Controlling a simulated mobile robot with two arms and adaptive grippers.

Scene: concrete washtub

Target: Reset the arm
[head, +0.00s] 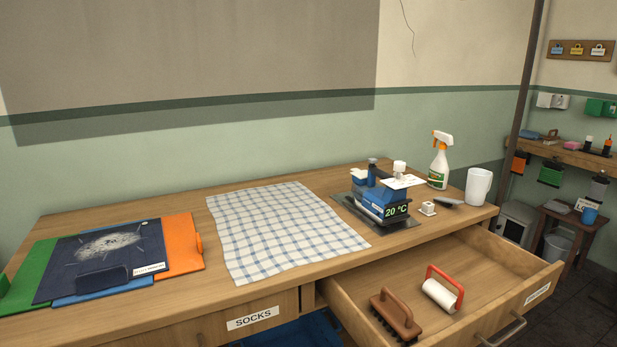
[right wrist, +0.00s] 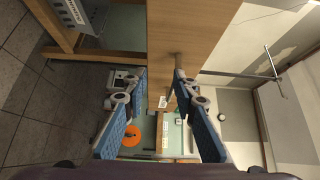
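My right gripper (right wrist: 156,88) shows in the right wrist view. Its two blue-padded fingers stand wide apart with nothing held between them. The view through them is sideways, with a wooden surface, a tiled floor and a small orange disc (right wrist: 133,135) in the background. Neither of my arms nor grippers shows in the head view, so my left gripper is out of sight.
A wooden desk has an open drawer (head: 534,291) at the right, holding a brown brush (head: 396,314) and a red-handled roller (head: 441,292).

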